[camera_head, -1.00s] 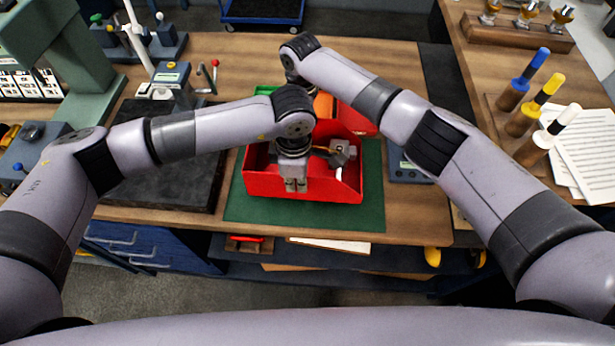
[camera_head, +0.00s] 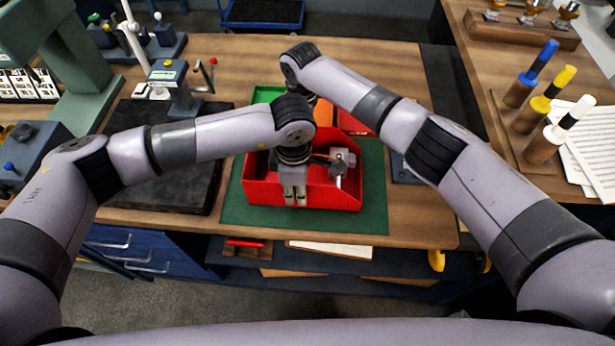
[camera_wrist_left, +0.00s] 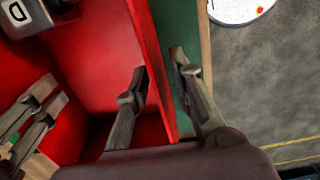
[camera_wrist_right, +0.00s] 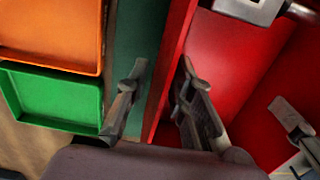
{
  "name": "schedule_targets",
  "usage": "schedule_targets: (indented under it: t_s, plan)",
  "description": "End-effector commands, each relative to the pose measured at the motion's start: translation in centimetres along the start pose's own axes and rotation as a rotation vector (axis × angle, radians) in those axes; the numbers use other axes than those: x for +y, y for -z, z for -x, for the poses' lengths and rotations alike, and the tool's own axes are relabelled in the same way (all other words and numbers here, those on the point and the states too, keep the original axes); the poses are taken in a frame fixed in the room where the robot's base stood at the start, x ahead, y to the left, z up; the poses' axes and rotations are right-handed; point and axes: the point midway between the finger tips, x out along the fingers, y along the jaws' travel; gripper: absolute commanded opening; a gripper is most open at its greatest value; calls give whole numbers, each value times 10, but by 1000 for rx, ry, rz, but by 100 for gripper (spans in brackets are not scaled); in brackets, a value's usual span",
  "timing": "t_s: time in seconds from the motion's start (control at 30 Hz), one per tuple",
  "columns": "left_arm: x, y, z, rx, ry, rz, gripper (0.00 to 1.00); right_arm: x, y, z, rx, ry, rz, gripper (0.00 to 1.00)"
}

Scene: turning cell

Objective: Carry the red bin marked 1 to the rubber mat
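The red bin (camera_head: 330,198) stands on the green mat (camera_head: 372,205) with grey metal parts (camera_head: 342,160) in it. No number shows on its visible sides. My left gripper (camera_head: 295,198) is at its near wall. In the left wrist view the open fingers (camera_wrist_left: 160,68) straddle a bin wall, one inside and one outside over green, with gaps beside the wall. In the right wrist view my right gripper (camera_wrist_right: 161,66) also stands open astride a red wall. In the head view its fingers are hidden. I cannot tell which surface is the rubber mat.
A green tray (camera_head: 266,94) and an orange tray (camera_wrist_right: 55,30) stand behind the bin, with another red container (camera_head: 354,122). A dark slab (camera_head: 165,195) lies left. A black strip (camera_head: 452,95) lies right. Blue, yellow and white-topped pegs (camera_head: 540,75) stand at the right.

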Motion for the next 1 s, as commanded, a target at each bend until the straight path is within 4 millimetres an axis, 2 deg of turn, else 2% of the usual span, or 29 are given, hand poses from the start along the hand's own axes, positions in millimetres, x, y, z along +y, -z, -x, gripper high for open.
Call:
schedule_targets:
  t_s: [0.37,0.47,0.8,1.0]
  plan:
    - [0,0,6,-1,-2,-1,25,0,0,0,1,0,0,25]
    - [1,0,19,-2,-3,-1,25,0,0,0,1,0,0,25]
    - [1,0,89,-1,-4,-1,25,0,0,0,1,0,0,25]
    - [1,0,114,0,-1,-1,25,0,0,0,1,0,0,25]
